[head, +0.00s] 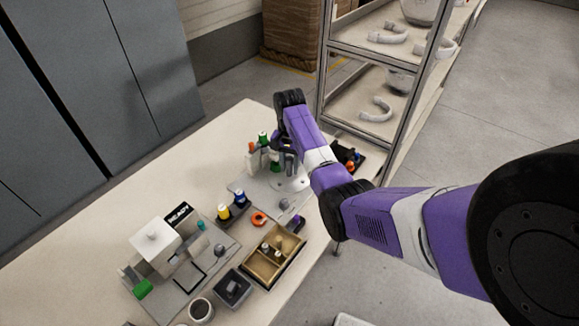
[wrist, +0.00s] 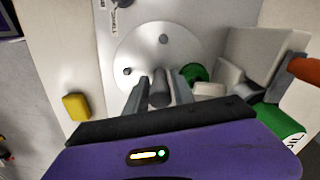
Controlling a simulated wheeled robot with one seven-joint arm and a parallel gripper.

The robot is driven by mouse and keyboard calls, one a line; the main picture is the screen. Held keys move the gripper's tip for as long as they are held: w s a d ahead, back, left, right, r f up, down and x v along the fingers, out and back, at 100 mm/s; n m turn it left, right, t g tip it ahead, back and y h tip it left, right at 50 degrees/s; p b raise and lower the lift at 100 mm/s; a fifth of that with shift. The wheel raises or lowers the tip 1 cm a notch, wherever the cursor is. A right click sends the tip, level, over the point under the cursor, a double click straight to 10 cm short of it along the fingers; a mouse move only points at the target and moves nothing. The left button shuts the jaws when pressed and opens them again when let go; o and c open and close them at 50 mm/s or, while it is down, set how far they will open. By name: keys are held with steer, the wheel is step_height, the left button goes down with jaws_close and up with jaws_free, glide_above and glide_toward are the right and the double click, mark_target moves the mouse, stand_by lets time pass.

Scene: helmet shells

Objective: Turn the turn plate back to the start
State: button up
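The turn plate is a round white disc (wrist: 150,50) in the wrist view, with a small dark peg near its left edge and a grey one near its top. It also shows in the head view (head: 291,185), partly hidden by my arm. A grey upright post (wrist: 160,88) stands at its near side. My gripper (wrist: 159,90) is down over the plate, with one finger on each side of the post. Narrow gaps seem to show between the fingers and the post. In the head view my gripper (head: 286,160) is mostly hidden by the wrist.
In the head view, a wooden tray (head: 268,282), a white machine (head: 155,243) and a shelf rack (head: 325,70) stand around.

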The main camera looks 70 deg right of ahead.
steer(key=shift+f, duration=0.4)
jaws_close()
stand_by(1.2)
